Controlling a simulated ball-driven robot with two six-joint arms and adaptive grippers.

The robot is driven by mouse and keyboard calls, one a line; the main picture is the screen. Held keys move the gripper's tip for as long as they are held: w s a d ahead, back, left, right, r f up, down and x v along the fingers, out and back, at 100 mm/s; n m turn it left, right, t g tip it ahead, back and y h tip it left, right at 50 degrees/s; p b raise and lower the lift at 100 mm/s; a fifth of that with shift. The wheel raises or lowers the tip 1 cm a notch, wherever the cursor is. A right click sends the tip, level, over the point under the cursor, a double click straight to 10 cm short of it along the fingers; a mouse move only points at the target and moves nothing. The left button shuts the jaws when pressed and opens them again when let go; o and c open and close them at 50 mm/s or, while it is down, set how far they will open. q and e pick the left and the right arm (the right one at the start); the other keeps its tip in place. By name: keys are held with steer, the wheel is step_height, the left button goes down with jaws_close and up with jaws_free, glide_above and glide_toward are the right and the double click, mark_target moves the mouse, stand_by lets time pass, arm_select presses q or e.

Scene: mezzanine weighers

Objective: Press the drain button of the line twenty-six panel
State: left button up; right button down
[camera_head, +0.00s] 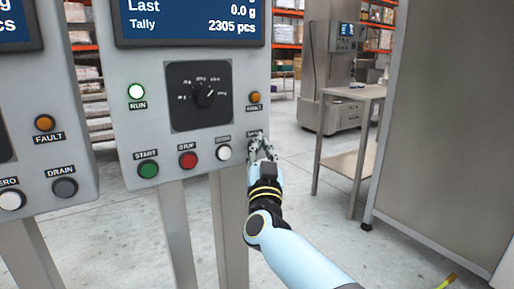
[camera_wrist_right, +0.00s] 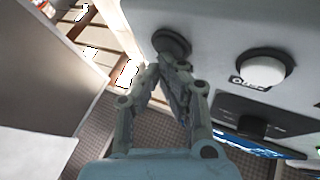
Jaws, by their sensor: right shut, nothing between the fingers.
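The middle grey panel (camera_head: 120,110) faces me; no line number is readable on it. Its drain button is hidden behind my right gripper (camera_head: 261,148) in the head view. In the right wrist view a dark round button (camera_wrist_right: 172,43) shows just beyond the fingertips of the right gripper (camera_wrist_right: 170,75). The fingers are shut and empty, very close to that button; I cannot tell whether they touch it. A white button (camera_head: 224,153) sits left of the gripper; it also shows in the wrist view (camera_wrist_right: 262,68). My left gripper is out of view.
The middle panel also has red stop (camera_head: 187,160), green start (camera_head: 148,170) and amber fault (camera_head: 254,97) buttons, and a rotary knob (camera_head: 204,99). A second panel at left has its own grey drain button (camera_head: 65,187). A table (camera_head: 352,92) and a tall metal cabinet (camera_head: 440,130) stand right.

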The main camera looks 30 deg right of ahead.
steer(key=shift+s+p, duration=0.6)
steer(key=shift+s, duration=0.3)
steer(key=s+p, duration=0.2)
steer(key=s, duration=0.3)
steer(key=shift+d+p, duration=0.15)
steer(key=shift+p, duration=0.25)
stand_by(0.5)
